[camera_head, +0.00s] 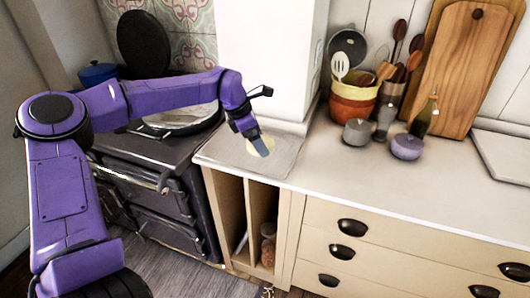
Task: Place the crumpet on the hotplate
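The crumpet (270,142) is a pale yellow disc above or on a light grey board on the counter, just right of the range. My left gripper (262,147) is at the crumpet and covers its middle. I cannot tell whether its fingers are shut on the crumpet, or whether the crumpet touches the board. The hotplate (192,119) is a pale round surface with a dark rim on top of the dark range. My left arm passes over it and hides part of it. My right gripper is out of view.
A dark round raised lid (143,42) and a blue pot (97,73) are at the back of the range. The grey board (222,152) lies beside a white wall column. Utensil pots (352,108), small jars and wooden boards (455,65) stand right. The counter's front is clear.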

